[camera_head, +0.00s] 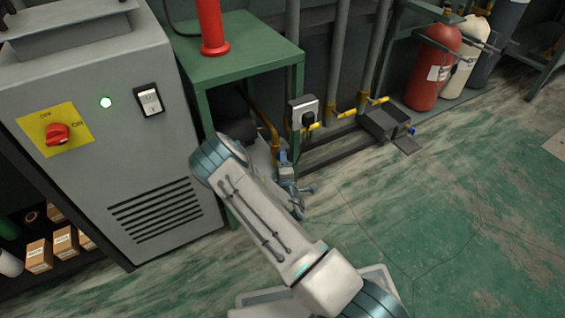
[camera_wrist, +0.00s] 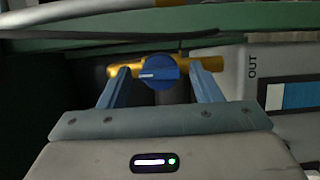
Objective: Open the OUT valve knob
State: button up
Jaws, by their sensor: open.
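The OUT valve knob (camera_wrist: 161,72) is blue with a white mark lying nearly level across it. It sits on a brass pipe fitting (camera_wrist: 205,65) that runs across the wrist view. A grey panel (camera_wrist: 240,82) to its right carries the word OUT. My gripper (camera_wrist: 159,80) is open, with one finger on each side of the knob and visible gaps between fingers and knob. Nothing is held. In the head view my arm hides much of the valve area, and I cannot make out the knob there.
A green table (camera_head: 255,50) with a red cylinder (camera_head: 212,28) stands above the valve area. A grey cabinet (camera_head: 110,150) with a red rotary switch (camera_head: 57,133) is at left. Gas bottles (camera_head: 433,65) stand at the back right. The floor at right is clear.

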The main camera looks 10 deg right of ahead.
jog(key=c, duration=1)
jog(key=shift+o, duration=0.2)
jog(key=shift+r+m, duration=0.1)
jog(key=shift+m, duration=0.2)
jog(key=m+g+p, duration=0.1)
jog(key=m+p, duration=0.1)
jog(key=m+g+y+p, duration=0.1)
jog(key=m+p, duration=0.1)
jog(key=m, duration=0.1)
jog(key=m+g+y+p, duration=0.1)
jog(key=m+p, duration=0.1)
jog(key=shift+d+r+m, duration=0.15)
jog(key=shift+r+m, duration=0.15)
jog(key=shift+m, duration=0.1)
jog(key=shift+g+y, duration=0.3)
